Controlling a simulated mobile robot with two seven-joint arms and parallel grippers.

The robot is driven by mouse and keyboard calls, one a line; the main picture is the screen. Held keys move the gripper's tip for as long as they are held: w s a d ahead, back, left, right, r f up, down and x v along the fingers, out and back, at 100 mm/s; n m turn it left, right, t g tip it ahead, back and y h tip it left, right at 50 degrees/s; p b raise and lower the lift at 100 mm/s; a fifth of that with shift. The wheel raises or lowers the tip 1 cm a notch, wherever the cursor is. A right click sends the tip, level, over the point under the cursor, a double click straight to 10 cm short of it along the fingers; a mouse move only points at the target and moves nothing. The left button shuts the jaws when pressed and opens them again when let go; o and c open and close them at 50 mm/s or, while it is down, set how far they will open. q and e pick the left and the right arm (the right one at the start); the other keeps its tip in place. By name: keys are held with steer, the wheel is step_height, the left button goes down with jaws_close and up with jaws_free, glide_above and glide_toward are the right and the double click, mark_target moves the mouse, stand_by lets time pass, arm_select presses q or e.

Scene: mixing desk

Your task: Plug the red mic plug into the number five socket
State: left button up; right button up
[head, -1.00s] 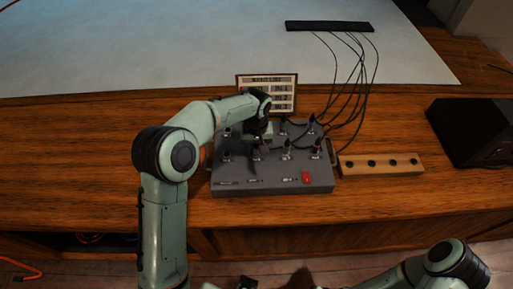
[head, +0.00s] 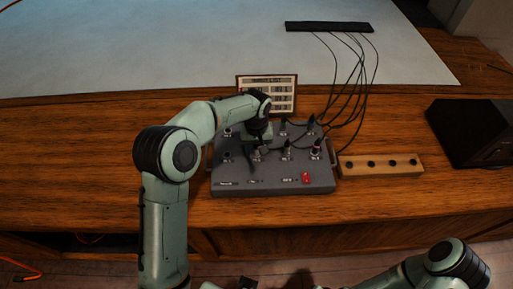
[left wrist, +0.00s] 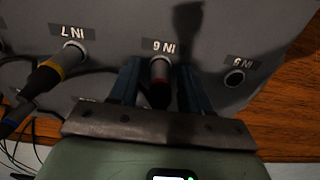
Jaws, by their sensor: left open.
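The grey mixing box (head: 230,184) stands on the desk. My left gripper (head: 254,149) is over its front row of sockets. In the left wrist view, a plug with a dark red band (left wrist: 160,92) sits in the socket labelled IN 6. My open left gripper (left wrist: 161,80) has one finger on each side of this plug, with small gaps. The empty IN 5 socket (left wrist: 235,78) is to the right of it. The plug's rear end is hidden behind the gripper. My right gripper is not in view; only part of that arm shows.
A yellow-banded plug (left wrist: 50,72) sits in IN 7. Other plugs stand in the box, with black cables (head: 362,90) running to a black bar (head: 330,27). A wooden block with holes (head: 382,172) and a black speaker (head: 472,132) are to the right. The desk left of the box is clear.

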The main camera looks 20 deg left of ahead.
arm_select(q)
jaws_close()
steer(key=shift+r+p, duration=1.55)
steer(key=shift+r, duration=1.45)
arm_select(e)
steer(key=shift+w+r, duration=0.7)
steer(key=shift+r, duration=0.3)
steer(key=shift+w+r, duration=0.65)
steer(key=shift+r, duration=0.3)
